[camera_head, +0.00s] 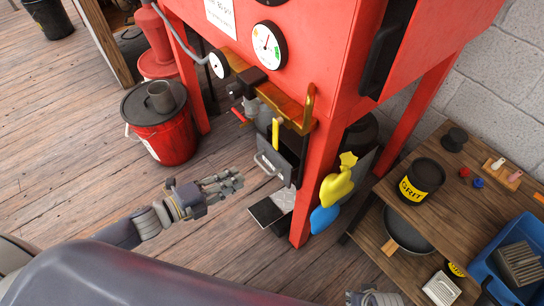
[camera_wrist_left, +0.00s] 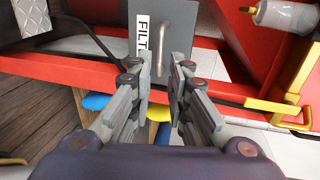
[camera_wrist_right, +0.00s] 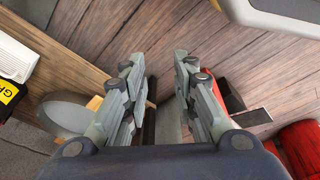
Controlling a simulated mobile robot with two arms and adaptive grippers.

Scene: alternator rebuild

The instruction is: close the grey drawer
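The grey drawer (camera_head: 270,168) sticks out from the red cabinet (camera_head: 310,75), with its dark inside showing from above. Its front carries a handle and a partly hidden label reading "FILT", seen in the left wrist view (camera_wrist_left: 187,25). My left gripper (camera_head: 240,180) is just left of the drawer front in the head view, apart from it. In the left wrist view its fingers (camera_wrist_left: 160,68) are spread and empty, facing the drawer front. My right gripper (camera_wrist_right: 160,68) is open and empty over the floor; only a bit of it shows at the head view's bottom edge.
A red bucket (camera_head: 160,138) with a grey lid stands left of the cabinet. A dark tread plate (camera_head: 272,212) is below the drawer. A wooden shelf (camera_head: 440,215) with a GRIT can is at right.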

